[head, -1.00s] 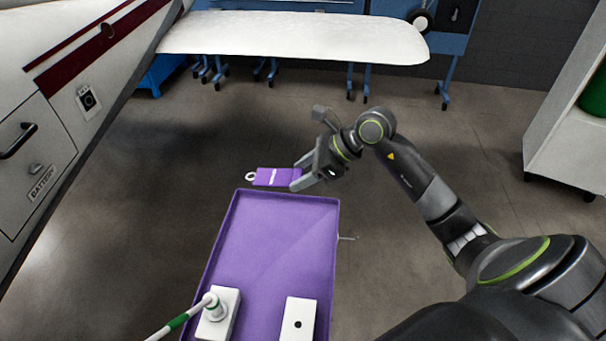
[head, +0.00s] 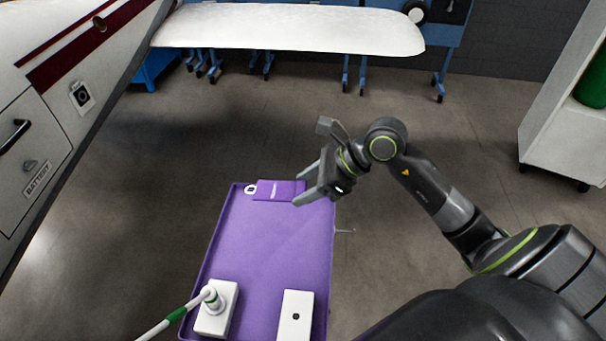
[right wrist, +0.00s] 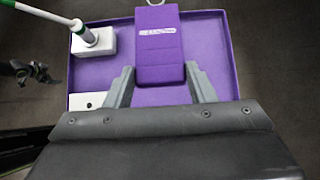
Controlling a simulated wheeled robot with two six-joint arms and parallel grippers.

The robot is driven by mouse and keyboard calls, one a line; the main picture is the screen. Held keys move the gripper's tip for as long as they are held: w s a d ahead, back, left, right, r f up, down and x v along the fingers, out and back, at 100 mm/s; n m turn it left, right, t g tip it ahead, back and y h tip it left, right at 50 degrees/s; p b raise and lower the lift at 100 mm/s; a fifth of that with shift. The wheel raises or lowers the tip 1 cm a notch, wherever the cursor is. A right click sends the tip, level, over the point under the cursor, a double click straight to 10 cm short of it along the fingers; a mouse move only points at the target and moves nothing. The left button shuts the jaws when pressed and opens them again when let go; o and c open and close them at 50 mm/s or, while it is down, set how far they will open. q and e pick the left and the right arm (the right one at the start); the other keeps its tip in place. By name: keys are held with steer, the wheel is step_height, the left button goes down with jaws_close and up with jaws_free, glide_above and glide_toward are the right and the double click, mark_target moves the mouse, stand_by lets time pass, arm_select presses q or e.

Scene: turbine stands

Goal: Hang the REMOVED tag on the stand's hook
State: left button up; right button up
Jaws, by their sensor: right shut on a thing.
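The purple tag (head: 277,191) has a white ring (head: 250,189) at its left end and a small white label. My right gripper (head: 300,188) is shut on the tag's right end. In the right wrist view the tag (right wrist: 158,62) sits between my right gripper's fingers (right wrist: 160,78), with white lettering too blurred to read surely and the ring (right wrist: 155,2) cut by the top edge. The tag appears over the tray's far end; its height above it is unclear. A thin metal rod (head: 345,231) juts from the tray's right side; I cannot tell if it is the hook.
The purple tray (head: 262,245) holds a white block (head: 214,322) with a green-banded white rod (head: 178,314), and another white block (head: 295,325). A white-topped blue stand (head: 290,30) is at the back. A white aircraft body (head: 45,90) is left, a white cabinet (head: 565,135) right.

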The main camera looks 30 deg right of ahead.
steer(key=s+a, duration=0.3)
steer(key=s, duration=0.8)
steer(key=shift+s+p, duration=0.25)
steer(key=shift+p, duration=0.2)
